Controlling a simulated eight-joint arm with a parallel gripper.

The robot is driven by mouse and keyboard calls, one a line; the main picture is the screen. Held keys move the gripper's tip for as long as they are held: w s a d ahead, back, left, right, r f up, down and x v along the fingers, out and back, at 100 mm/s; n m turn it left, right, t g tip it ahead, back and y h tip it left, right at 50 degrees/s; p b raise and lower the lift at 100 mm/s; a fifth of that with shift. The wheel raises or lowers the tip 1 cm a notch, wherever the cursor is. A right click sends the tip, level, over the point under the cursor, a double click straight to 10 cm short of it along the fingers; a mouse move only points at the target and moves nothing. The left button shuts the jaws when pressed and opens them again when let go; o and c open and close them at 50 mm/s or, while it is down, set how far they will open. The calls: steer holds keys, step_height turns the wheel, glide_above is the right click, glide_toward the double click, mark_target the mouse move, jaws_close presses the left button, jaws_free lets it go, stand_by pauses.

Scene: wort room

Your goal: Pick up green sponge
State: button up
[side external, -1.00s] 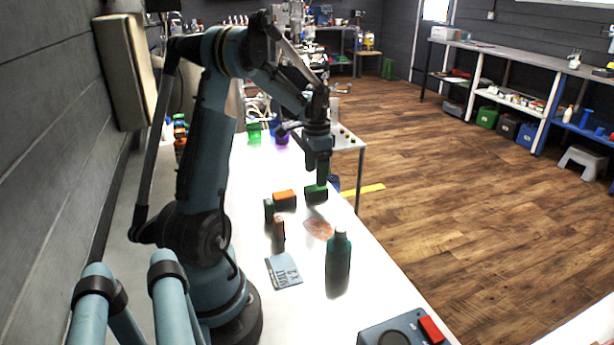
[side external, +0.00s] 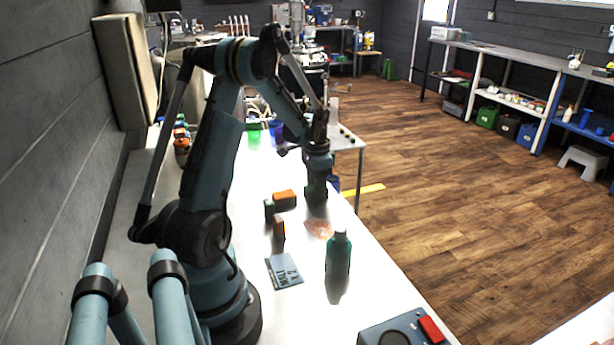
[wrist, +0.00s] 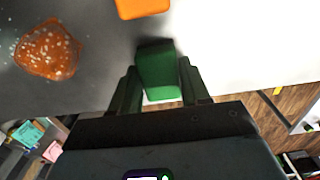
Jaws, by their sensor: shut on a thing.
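The green sponge (wrist: 158,70) is a dark green block, seen in the wrist view between the two dark green fingers of my gripper (wrist: 159,86). The fingers are shut on its sides. In the side view my gripper (side external: 316,190) points straight down at the right edge of the white table, and its fingers largely hide the sponge. I cannot tell whether the sponge still touches the table.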

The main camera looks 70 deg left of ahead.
steer(key=shift+c, duration=0.8)
steer(key=shift+r, duration=0.55)
steer(key=r, duration=0.2)
steer(key=d+r, duration=0.1)
steer(key=shift+w+r, duration=0.15)
steer(key=shift+r, duration=0.2)
steer(key=d+r, duration=0.2)
steer(key=d, duration=0.1)
steer(key=w+d+r, duration=0.1)
steer(key=d+r, duration=0.1)
steer(key=d, duration=0.2)
steer(key=w+d+r, duration=0.1)
steer(key=d+r, duration=0.1)
steer(key=d, duration=0.1)
steer(key=shift+w+d+r, duration=0.1)
steer(key=shift+w+d, duration=0.05)
steer(key=shift+w, duration=0.1)
